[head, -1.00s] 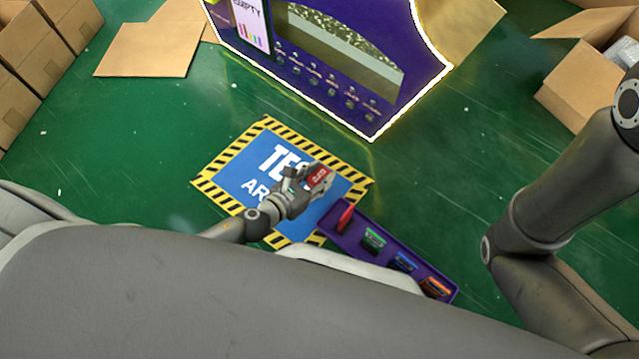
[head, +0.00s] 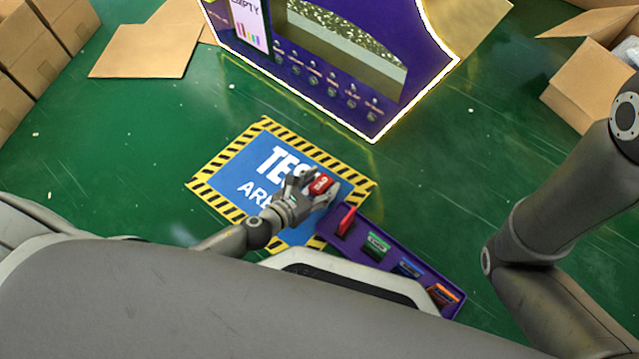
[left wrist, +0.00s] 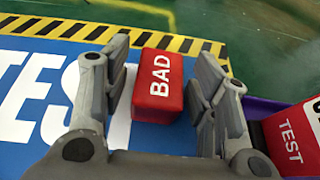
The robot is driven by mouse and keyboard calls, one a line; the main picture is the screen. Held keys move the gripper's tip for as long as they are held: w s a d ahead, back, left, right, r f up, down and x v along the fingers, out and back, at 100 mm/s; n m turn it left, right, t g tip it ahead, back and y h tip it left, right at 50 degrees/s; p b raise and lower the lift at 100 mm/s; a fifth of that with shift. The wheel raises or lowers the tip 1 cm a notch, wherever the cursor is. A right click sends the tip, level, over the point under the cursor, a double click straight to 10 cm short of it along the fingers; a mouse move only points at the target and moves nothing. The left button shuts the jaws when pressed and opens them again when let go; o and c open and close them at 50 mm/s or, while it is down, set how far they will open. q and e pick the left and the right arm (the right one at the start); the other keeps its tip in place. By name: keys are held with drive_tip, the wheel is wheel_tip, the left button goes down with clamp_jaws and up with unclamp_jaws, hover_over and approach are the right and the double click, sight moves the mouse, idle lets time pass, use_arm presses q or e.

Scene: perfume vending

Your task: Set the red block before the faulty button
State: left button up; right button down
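The red block (head: 320,184), lettered BAD, is between the fingers of my left gripper (head: 313,187), over the blue test-area mat (head: 234,172). I cannot tell which button is faulty. My right gripper is out of view; only its arm shows at the right.
A purple tray (head: 385,258) right of the mat holds a red TEST item (head: 346,221) and green (head: 376,245), blue (head: 408,268) and orange (head: 442,294) pieces. Cardboard boxes (head: 590,85) stand at the sides. Green floor (head: 445,175) is clear between mat and machine.

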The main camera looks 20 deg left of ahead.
use_arm(q)
drive_tip(key=shift+r, duration=0.2)
drive_tip(key=shift+s+r, duration=0.1)
drive_tip(key=shift+s, duration=0.15)
drive_tip(key=p+v, duration=0.1)
drive_tip(key=v, duration=0.9)
drive_tip(key=shift+s+a+p, duration=0.1)
drive_tip(key=shift+p, duration=0.3)
drive_tip(key=shift+s+a+r, duration=0.25)
drive_tip(key=shift+s, duration=0.25)
